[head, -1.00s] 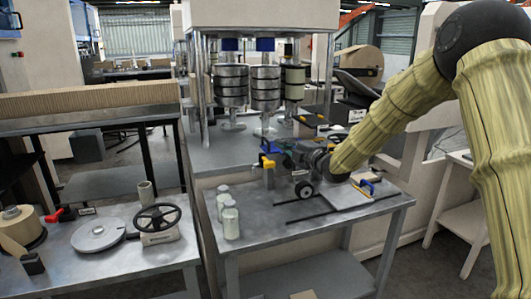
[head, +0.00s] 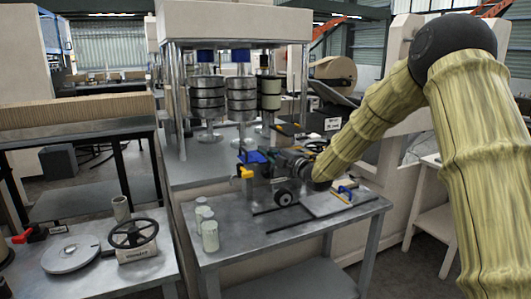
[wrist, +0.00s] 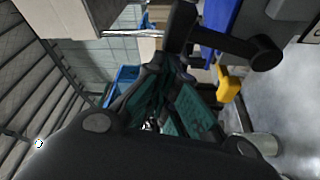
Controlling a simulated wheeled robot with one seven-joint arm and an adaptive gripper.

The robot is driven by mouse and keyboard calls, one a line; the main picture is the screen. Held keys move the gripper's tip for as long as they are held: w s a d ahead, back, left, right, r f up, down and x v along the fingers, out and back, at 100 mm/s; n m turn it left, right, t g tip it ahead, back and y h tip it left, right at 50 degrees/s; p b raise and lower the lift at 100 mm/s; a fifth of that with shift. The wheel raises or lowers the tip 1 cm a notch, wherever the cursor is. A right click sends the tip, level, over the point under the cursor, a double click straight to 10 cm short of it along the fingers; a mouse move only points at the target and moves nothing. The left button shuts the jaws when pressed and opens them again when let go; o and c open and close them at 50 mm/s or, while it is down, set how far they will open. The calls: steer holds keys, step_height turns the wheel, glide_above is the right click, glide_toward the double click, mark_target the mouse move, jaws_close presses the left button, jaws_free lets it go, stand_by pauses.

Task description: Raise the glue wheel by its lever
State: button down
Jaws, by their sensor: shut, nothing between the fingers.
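A small black wheel with a pale hub (head: 283,198) stands low on a grey device on the front table; I take it to be the glue wheel. Blue (head: 254,157) and yellow (head: 246,172) parts sit beside it. My gripper (head: 270,160) reaches in from the right over the device; its fingers are small and partly lost against dark parts. In the wrist view my gripper (wrist: 163,72) is shut and empty. A black bar with a rounded end (wrist: 262,52), perhaps the lever, lies close to the fingertips; I cannot tell whether they touch.
Pale jars (head: 209,235) stand on the front table (head: 240,262), left of the device. A plate with a blue-handled tool (head: 347,187) lies to the right. A black handwheel (head: 132,233) is on the left table. Rollers (head: 208,95) stand behind.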

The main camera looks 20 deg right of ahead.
steer(key=s+b, duration=0.3)
steer(key=s, duration=0.6)
steer(key=shift+s+d, duration=0.2)
steer(key=shift+d, duration=0.05)
steer(key=shift+r, duration=0.1)
stand_by(0.4)
